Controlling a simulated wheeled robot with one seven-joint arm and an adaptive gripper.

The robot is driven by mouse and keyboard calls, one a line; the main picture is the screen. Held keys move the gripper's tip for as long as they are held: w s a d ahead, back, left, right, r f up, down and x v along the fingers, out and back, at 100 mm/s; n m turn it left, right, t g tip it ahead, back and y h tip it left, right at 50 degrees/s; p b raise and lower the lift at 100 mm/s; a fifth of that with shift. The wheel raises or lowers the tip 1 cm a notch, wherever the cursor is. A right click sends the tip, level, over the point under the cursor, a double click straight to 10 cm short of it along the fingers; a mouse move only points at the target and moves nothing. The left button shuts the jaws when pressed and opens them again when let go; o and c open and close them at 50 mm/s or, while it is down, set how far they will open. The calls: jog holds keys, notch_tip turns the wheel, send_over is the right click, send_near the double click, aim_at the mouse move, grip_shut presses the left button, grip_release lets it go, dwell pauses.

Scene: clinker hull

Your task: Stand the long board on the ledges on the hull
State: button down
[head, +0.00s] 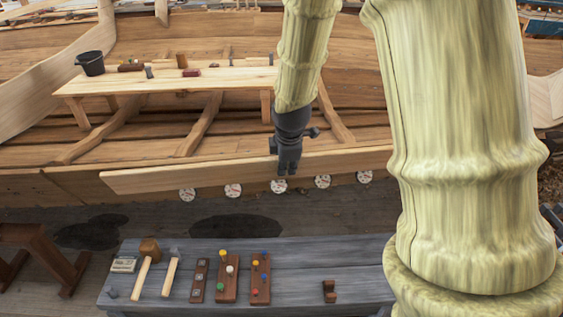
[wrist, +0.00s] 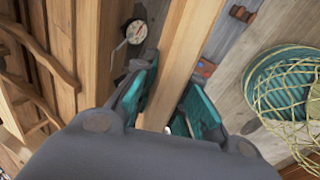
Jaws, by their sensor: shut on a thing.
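The long board (head: 190,174) is a pale plank held roughly level in front of the hull (head: 40,187), its left end a little lower. My gripper (head: 287,168) is shut on it near its middle. In the wrist view the board (wrist: 187,55) runs between the two teal finger pads of my gripper (wrist: 168,108). Several white round discs with dark marks (head: 233,190) sit in a row just under the board's lower edge; one also shows in the wrist view (wrist: 136,32). I cannot tell the ledges apart, or whether the board touches them. My arm hides the board's right end.
A grey bench (head: 350,256) in front holds a mallet (head: 149,252), a hammer (head: 173,262) and peg blocks (head: 228,275). A wooden bench (head: 190,78) stands inside the hull with a black bucket (head: 90,63). A teal basket with netting (wrist: 285,85) is at the right in the wrist view.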

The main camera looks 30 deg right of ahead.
jog(key=w+d+r, duration=0.3)
jog(key=w, duration=0.4)
jog(key=shift+w+d, duration=0.25)
jog(key=shift+d, duration=0.15)
dwell(0.3)
dwell(0.4)
jog(key=shift+w+f, duration=0.1)
jog(key=shift+f, duration=0.05)
jog(key=shift+b+x, duration=0.4)
jog(key=shift+x, duration=1.65)
jog(key=shift+d+f, duration=0.1)
jog(key=shift+f, duration=0.2)
jog(key=shift+b+x, duration=0.3)
jog(key=shift+x, duration=0.6)
jog(key=shift+w+d+f, duration=0.15)
jog(key=shift+w+f, duration=0.05)
jog(key=shift+w, duration=0.05)
